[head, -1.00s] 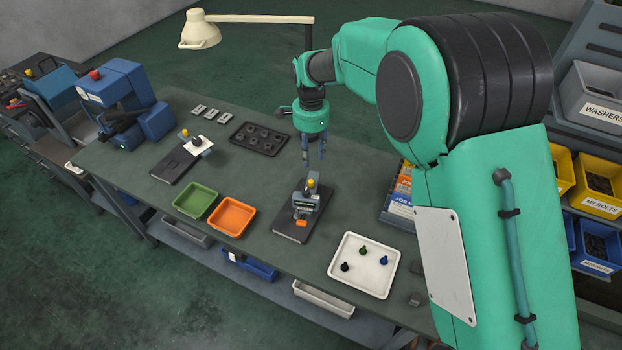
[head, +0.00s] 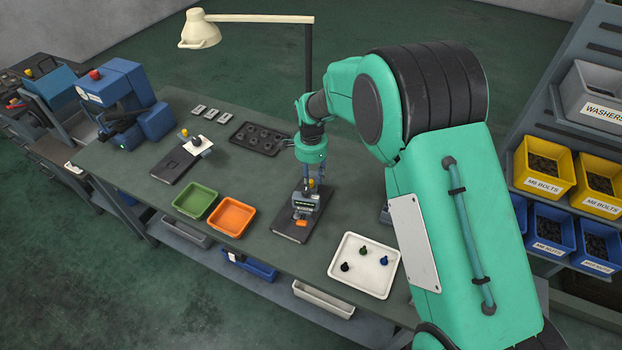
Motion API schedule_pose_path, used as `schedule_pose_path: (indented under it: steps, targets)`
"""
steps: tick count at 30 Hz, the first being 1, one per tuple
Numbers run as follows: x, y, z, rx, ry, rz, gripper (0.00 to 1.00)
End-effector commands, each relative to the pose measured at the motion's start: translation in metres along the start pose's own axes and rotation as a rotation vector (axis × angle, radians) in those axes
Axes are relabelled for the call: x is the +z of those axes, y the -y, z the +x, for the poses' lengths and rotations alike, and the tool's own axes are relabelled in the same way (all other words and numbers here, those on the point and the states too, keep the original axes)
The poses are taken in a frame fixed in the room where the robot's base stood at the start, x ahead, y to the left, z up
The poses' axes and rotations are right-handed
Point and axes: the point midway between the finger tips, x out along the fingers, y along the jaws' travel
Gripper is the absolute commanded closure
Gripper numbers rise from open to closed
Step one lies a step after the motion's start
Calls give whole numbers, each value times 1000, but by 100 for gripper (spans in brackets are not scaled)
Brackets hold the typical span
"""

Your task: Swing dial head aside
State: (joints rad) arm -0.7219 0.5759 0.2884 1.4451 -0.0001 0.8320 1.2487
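Two devices on dark base plates stand on the green bench. The nearer one, a grey gauge (head: 305,206) with a yellow knob on top, a small display and an orange part at its front, stands right of the orange tray. My gripper (head: 311,184) points down directly over this gauge, its fingers at the yellow knob. I cannot tell whether the fingers touch the knob or how far apart they are. The other device (head: 192,145), with a white plate and a yellow knob, stands further back on the left. Which of them is the dial head is not clear from here.
A green tray (head: 195,199) and an orange tray (head: 231,217) lie left of the gauge. A white tray (head: 379,281) with three small dark, green and blue pieces lies right of it. A black holed tray (head: 259,138) and a lamp (head: 201,34) are behind.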

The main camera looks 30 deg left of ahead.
Motion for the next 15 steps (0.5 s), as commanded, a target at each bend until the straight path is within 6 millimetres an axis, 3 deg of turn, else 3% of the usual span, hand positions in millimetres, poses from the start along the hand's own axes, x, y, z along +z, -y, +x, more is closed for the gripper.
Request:
schedule_pose_path:
  steps: [9, 15]
  targets:
    - [0, 0, 1, 0, 0, 0, 64]
    - [0, 0, 1, 0, 0, 0, 100]
